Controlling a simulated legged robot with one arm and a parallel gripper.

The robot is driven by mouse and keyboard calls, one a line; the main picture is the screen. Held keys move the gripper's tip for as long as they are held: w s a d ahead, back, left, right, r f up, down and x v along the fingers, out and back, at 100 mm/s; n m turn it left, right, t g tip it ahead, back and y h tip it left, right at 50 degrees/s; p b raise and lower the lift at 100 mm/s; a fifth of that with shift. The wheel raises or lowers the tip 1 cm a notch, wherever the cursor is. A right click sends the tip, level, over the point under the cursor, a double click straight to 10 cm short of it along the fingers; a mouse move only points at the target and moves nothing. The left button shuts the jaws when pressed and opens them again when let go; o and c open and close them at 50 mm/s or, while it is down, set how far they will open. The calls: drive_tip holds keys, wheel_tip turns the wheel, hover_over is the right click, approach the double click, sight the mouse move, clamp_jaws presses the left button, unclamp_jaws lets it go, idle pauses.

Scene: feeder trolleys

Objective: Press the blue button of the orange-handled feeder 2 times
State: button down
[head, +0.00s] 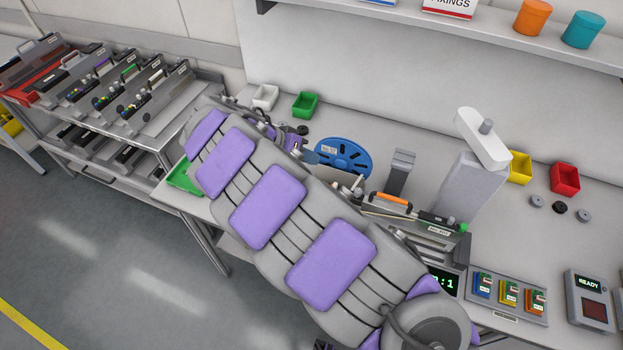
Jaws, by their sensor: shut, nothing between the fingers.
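The orange-handled feeder (390,200) lies on the workbench right of centre, a slim grey and dark unit with the orange handle on top. A small green part shows at its right end. I cannot make out its blue button; the lower side of the feeder is partly covered by my arm. My arm, grey with purple pads, crosses the middle of the view and folds back behind itself. My gripper (357,187) is small and mostly hidden behind the arm, near the left end of the feeder. It is shut and empty.
A blue reel (343,155) stands behind my arm. A display (443,281) shows green digits ending in 1. A panel (506,315) holds coloured modules beside a READY box (590,302). A white-topped grey post (470,185) rises behind the feeder. A trolley (185,118) holds several other feeders.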

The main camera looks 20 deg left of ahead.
idle(0.8)
drive_tip(key=d+r+m+g, duration=0.15)
drive_tip(key=d+r, duration=0.45)
drive_tip(key=d, duration=0.8)
drive_tip(key=s+d+r+g+y, duration=0.15)
drive_tip(key=s+d, duration=0.25)
drive_tip(key=d, duration=0.4)
drive_tip(key=s+d+r+g, duration=0.2)
drive_tip(key=s+d+r, duration=0.1)
drive_tip(key=s+d, duration=0.3)
drive_tip(key=s+d+f+n+g+y, duration=0.1)
drive_tip(key=s+d+f+y, duration=0.1)
drive_tip(key=s, duration=0.9)
drive_tip(key=s+d+f+n+g+y, duration=0.1)
drive_tip(key=s+y, duration=0.3)
drive_tip(key=s, duration=0.8)
drive_tip(key=shift+d+f+n, duration=0.35)
drive_tip(key=shift+d+n, duration=0.05)
drive_tip(key=shift+n, duration=0.15)
